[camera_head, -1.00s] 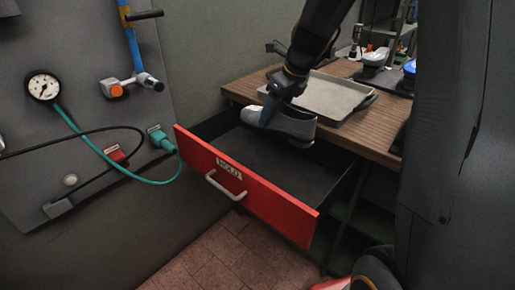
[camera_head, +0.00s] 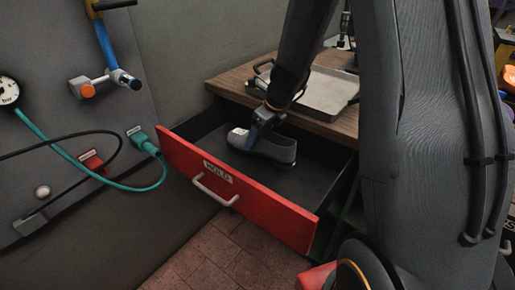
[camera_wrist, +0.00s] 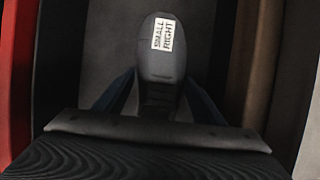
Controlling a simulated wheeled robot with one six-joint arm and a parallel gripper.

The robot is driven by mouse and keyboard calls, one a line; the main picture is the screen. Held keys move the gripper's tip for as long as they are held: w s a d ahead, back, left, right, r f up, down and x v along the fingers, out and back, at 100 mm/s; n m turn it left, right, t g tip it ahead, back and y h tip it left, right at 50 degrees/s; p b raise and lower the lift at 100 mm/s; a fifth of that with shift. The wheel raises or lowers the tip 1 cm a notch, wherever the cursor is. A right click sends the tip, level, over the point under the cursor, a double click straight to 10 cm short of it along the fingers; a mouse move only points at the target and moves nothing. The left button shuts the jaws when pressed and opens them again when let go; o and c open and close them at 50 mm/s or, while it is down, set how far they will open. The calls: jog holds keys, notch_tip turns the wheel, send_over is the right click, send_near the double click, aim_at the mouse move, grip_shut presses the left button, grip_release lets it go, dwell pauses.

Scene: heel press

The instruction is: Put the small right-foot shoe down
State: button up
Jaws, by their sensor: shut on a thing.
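The small right-foot shoe (camera_head: 275,150) is dark grey with a white label on its toe. In the wrist view the shoe (camera_wrist: 160,65) carries a label reading "SMALL RIGHT". My gripper (camera_head: 256,133) is shut on the shoe, its fingers on either side of it. The shoe is inside the open red-fronted drawer (camera_head: 240,190) labelled "HOLD", low over its dark floor. I cannot tell whether the sole touches the floor.
A metal tray (camera_head: 325,97) lies on the wooden bench top (camera_head: 232,80) above the drawer. A panel with hoses and a gauge (camera_head: 8,90) stands at the left. The drawer floor around the shoe is bare.

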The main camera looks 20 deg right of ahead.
aim_at(258, 146)
jog(key=shift+f+b, duration=0.65)
jog(key=shift+f, duration=1.45)
jog(key=shift+f, duration=0.1)
jog(key=o, duration=1.3)
jog(key=shift+o, duration=0.2)
jog(key=p+v, duration=0.2)
jog(key=v, duration=1)
